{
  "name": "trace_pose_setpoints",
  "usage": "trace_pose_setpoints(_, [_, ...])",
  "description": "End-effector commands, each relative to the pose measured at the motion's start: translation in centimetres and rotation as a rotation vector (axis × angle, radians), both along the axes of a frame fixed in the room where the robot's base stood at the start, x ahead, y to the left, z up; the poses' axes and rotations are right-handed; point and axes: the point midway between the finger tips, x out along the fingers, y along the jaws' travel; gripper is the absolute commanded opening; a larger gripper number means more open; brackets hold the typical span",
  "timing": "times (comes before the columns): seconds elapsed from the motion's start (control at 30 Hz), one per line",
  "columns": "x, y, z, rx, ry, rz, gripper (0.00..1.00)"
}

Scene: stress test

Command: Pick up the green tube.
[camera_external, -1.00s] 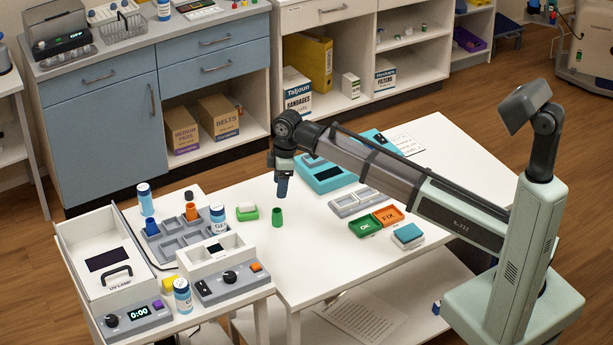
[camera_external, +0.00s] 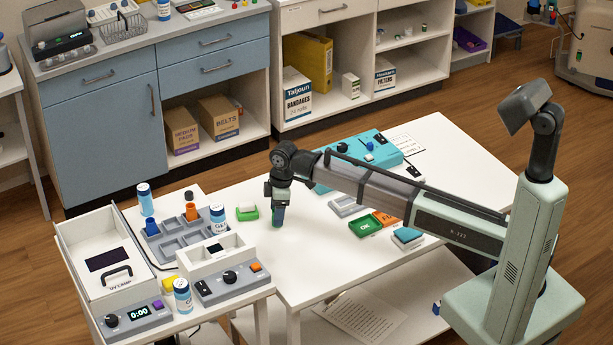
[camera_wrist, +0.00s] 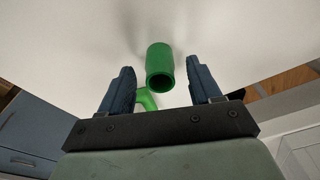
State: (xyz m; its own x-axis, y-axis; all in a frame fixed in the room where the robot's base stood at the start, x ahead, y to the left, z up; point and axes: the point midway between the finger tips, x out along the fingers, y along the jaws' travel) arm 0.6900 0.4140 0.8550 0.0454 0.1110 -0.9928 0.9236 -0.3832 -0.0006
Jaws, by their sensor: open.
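My gripper (camera_external: 278,212) is lowered over the tube, pointing down. In the wrist view my gripper (camera_wrist: 163,85) is open, with a gap between each finger and the tube. I cannot tell exactly how far down the tube the fingertips reach.
A rack with bottles (camera_external: 180,238) and a control box (camera_external: 228,284) stand further left. Green OK (camera_external: 365,227) and orange trays and a teal case (camera_external: 375,150) lie to the right. The table's front is clear.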

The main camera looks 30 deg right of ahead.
Motion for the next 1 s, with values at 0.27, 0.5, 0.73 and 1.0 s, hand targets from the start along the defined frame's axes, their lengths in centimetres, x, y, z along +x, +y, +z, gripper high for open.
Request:
trace_pose_setpoints(0.27, [0.1, 0.3, -2.2, 0.000, 0.000, 0.000, 0.63])
trace_pose_setpoints(0.5, [0.1, 0.3, -2.1, 0.001, 0.000, 0.000, 0.56])
trace_pose_setpoints(0.73, [0.1, 0.3, -2.1, 0.001, 0.000, 0.000, 0.34])
trace_pose_setpoints(1.0, [0.1, 0.3, -2.1, 0.001, 0.000, 0.000, 0.08])
